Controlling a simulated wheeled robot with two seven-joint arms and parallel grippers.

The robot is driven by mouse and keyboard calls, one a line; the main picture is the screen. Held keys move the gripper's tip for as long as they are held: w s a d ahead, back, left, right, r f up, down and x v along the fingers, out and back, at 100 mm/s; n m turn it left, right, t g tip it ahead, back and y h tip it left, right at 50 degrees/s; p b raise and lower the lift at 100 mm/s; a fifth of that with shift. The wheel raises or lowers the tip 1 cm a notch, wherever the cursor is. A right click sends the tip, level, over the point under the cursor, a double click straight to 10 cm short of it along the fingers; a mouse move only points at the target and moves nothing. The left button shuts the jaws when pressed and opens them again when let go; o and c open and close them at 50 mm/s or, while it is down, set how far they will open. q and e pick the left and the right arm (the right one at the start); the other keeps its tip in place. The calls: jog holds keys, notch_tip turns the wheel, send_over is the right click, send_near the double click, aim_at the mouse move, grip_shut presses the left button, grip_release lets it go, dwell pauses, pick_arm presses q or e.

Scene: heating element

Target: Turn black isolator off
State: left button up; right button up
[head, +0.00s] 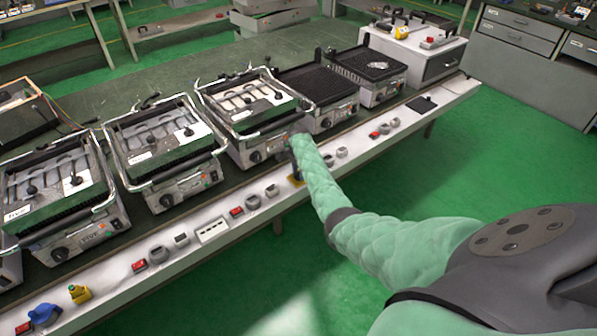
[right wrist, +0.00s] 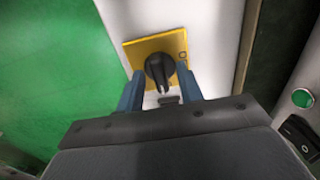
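The black isolator (right wrist: 158,68) is a dark rotary knob on a square yellow plate (right wrist: 134,49), fixed to a white panel. The knob's handle points down toward my gripper in the right wrist view. In the head view the yellow plate (head: 297,182) shows on the bench's front rail, and the knob is mostly hidden by my right arm. My right gripper (right wrist: 160,80) is open, its two blue-grey fingers on either side of the knob with gaps visible. My left gripper is in neither view.
Contact grills (head: 164,150) stand in a row behind the white rail (head: 213,228). The rail carries red switches (head: 237,212), grey knobs and sockets. A green button (right wrist: 302,97) and black rocker switch (right wrist: 299,134) sit at right in the wrist view. Green floor is open in front.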

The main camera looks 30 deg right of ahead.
grip_shut()
